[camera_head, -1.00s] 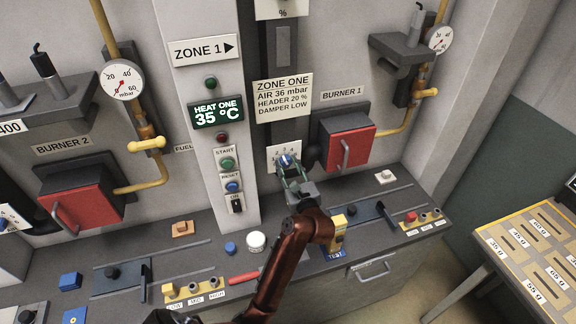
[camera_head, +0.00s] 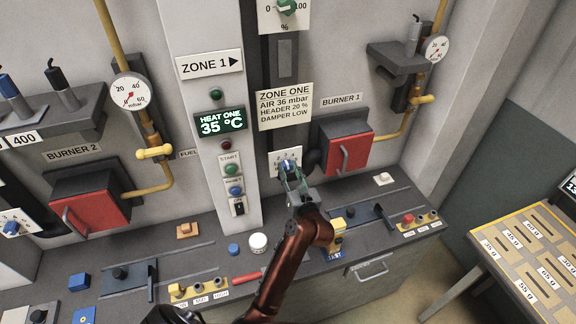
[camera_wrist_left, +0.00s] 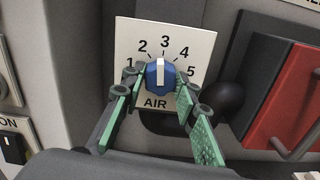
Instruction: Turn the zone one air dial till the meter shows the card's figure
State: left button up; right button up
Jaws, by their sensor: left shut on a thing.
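The blue air dial (camera_wrist_left: 160,73) has a white pointer standing nearly upright at 3 on its white plate marked 1 to 5, in the left wrist view. My left gripper (camera_wrist_left: 160,88) is shut on the dial, with a green-padded finger on each side; it also shows in the head view (camera_head: 290,172). The ZONE ONE card (camera_head: 285,106) reads AIR 36 mbar, HEADER 20 %, DAMPER LOW. A round meter (camera_head: 436,48) hangs above burner 1 at the right; its needle is too small to read. My right gripper is out of view.
The red burner 1 door (camera_head: 350,152) stands right of the dial. A left meter (camera_head: 130,92) is above burner 2. The green HEAT ONE display (camera_head: 221,121) reads 35 °C. Below, the grey ledge (camera_head: 210,255) carries sliders, buttons and a white jar (camera_head: 258,243).

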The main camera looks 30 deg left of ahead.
pick_arm(q)
jog(key=m+p, duration=0.2)
jog(key=p, duration=0.2)
jog(key=shift+r+m, duration=0.2)
jog(key=shift+m, duration=0.2)
jog(key=shift+f+m+p, duration=0.2)
jog(key=shift+m+p, duration=0.6)
jog(key=shift+p, duration=0.15)
jog(key=shift+c, duration=0.2)
jog(key=shift+o, duration=0.2)
jog(key=o, duration=1.1)
jog(key=shift+r, duration=0.2)
notch_tip(320, 180, up, 10)
jog(key=shift+f, duration=0.2)
jog(key=shift+s+f, duration=0.1)
